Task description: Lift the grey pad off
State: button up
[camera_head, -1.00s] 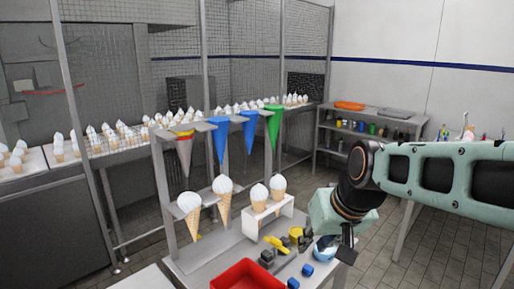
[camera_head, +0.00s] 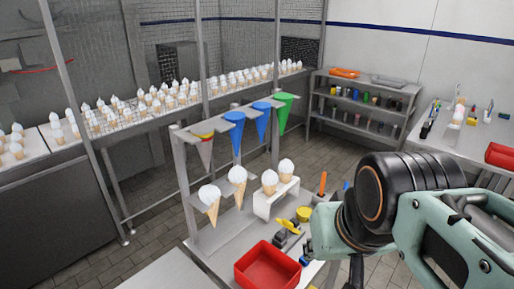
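No thing is clearly identifiable as the grey pad. A grey cone (camera_head: 206,152) with red and yellow bands near its top hangs at the left end of the upper rack (camera_head: 186,135). A small dark grey block (camera_head: 280,239) lies on the table beside a yellow piece (camera_head: 288,226); which of these bears the pad I cannot tell. My gripper (camera_head: 355,272) shows only as a dark part at the bottom edge, below my pale green wrist, to the right of the red bin. Its fingertips are cut off or hidden, so its opening does not show.
Two blue cones (camera_head: 234,130) and a green cone (camera_head: 284,110) hang beside the grey one. Ice-cream cones (camera_head: 237,180) stand below, some in a white holder (camera_head: 265,203). A red bin (camera_head: 267,268) stands at the table's front. My arm covers the table's right side.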

aim_at(278, 236)
jog(key=k+j, duration=0.15)
jog(key=i+l, duration=0.2)
jog(key=l, duration=0.2)
jog(key=i+l, duration=0.2)
jog(key=l, duration=0.2)
jog(key=i+l, duration=0.25)
jog(key=l, duration=0.15)
jog(key=i+l+u, duration=0.1)
jog(key=l+u, duration=0.2)
jog(key=i+l+u, duration=0.1)
jog(key=u, duration=0.15)
jog(key=k+l+u, duration=0.2)
jog(key=u, duration=0.25)
jog(key=k+l+u, duration=0.2)
jog(key=u, duration=0.25)
jog(key=i+j, duration=0.1)
jog(key=i, duration=0.35)
